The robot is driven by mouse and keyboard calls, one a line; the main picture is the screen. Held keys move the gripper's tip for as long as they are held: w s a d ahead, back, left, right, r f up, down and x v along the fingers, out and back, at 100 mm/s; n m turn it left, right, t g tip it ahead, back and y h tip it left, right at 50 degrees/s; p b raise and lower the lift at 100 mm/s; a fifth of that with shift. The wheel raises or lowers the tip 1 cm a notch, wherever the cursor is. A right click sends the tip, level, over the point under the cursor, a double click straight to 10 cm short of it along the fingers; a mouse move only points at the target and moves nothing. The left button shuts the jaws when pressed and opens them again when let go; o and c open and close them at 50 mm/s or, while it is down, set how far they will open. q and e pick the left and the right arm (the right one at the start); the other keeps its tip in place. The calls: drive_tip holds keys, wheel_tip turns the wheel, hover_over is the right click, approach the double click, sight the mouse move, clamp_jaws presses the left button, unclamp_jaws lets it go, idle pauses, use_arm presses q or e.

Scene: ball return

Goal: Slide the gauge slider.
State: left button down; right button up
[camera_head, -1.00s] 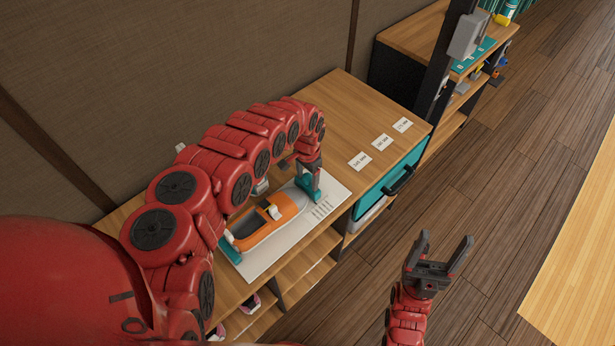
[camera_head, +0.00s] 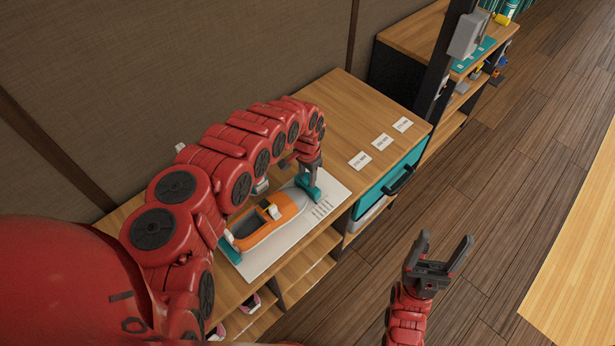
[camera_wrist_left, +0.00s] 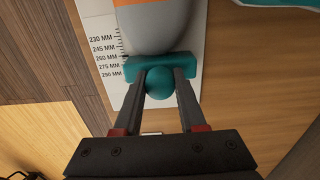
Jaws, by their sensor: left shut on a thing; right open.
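The gauge is a white board (camera_head: 268,267) with a millimetre scale, lying on the wooden counter. An orange and grey shoe (camera_head: 285,212) lies on it, with a teal stop (camera_head: 229,248) at its heel end. The teal slider (camera_head: 309,187) is at the toe end; in the left wrist view the slider (camera_wrist_left: 135,69) appears against the grey toe, beside the 260 and 275 MM marks. My left gripper (camera_head: 310,172) is shut on the slider's round knob (camera_wrist_left: 160,84), one finger on each side. My right gripper (camera_head: 445,252) is open and empty, above the floor.
Several white labels (camera_head: 382,142) lie on the counter (camera_head: 340,105) beyond the gauge. A teal drawer (camera_head: 395,180) with a black handle is in the counter's front. A dark post (camera_head: 440,75) and another shelf unit (camera_head: 412,38) stand farther back. Open floor lies right.

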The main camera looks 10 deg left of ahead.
idle(0.8)
use_arm(q)
drive_tip(key=shift+w+d+f+b, duration=0.1)
drive_tip(key=shift+w+f+b, duration=0.05)
drive_tip(key=shift+b, duration=0.2)
drive_tip(key=w+d+b, duration=0.1)
drive_tip(key=b, duration=0.2)
drive_tip(key=w+d+b, duration=0.1)
drive_tip(key=w+b, duration=0.1)
drive_tip(key=b, duration=0.2)
drive_tip(key=shift+w+d+f, duration=0.1)
drive_tip(key=shift+w+f, duration=0.1)
drive_tip(key=shift+w, duration=0.05)
drive_tip(key=shift+w+d+r+b, duration=0.1)
drive_tip(key=shift+b, duration=0.3)
drive_tip(key=shift+r, duration=0.25)
drive_tip(key=shift+c, duration=2.4)
unclamp_jaws()
